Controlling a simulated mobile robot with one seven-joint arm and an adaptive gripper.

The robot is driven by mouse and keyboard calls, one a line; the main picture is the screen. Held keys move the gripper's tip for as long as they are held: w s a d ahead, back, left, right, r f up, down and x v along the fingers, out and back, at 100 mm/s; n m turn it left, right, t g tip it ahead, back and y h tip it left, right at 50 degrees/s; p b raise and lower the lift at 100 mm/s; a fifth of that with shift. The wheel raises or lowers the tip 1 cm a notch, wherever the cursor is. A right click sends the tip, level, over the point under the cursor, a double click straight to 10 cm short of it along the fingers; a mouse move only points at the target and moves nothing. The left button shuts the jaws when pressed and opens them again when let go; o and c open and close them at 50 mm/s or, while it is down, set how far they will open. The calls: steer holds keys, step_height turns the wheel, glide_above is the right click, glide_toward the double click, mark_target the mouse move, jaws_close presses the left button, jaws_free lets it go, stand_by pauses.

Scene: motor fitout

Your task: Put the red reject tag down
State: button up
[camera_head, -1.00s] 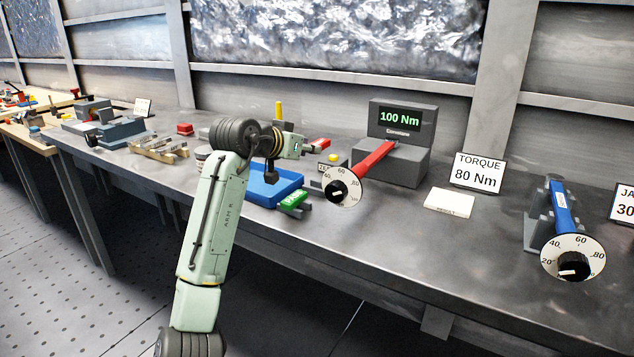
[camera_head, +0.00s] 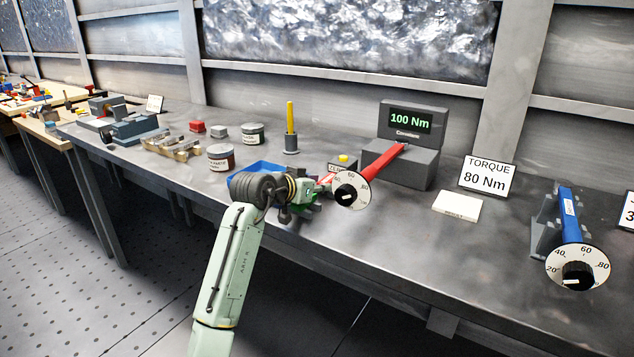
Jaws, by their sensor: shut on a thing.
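My gripper (camera_head: 316,187) is low over the bench, at the right end of the blue tray. It is shut on the red reject tag (camera_head: 326,179), of which only a small red part shows just beyond the gripper. The arm and wrist hide much of the gripper and the tag. I cannot tell whether the tag touches anything beneath it. A green tag, seen earlier at the tray's right end, is mostly hidden behind the wrist.
The blue tray (camera_head: 243,180) is partly covered by my wrist. A white pad (camera_head: 457,206) lies further right. Jars (camera_head: 221,157) stand left.

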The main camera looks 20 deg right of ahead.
steer(key=shift+f, duration=0.1)
steer(key=shift+f, duration=0.15)
steer(key=o, duration=0.9)
steer(key=shift+o, duration=0.2)
steer(key=b+v, duration=0.4)
steer(key=v, duration=0.7)
steer(key=shift+w+f, duration=0.1)
steer(key=shift+a, duration=0.1)
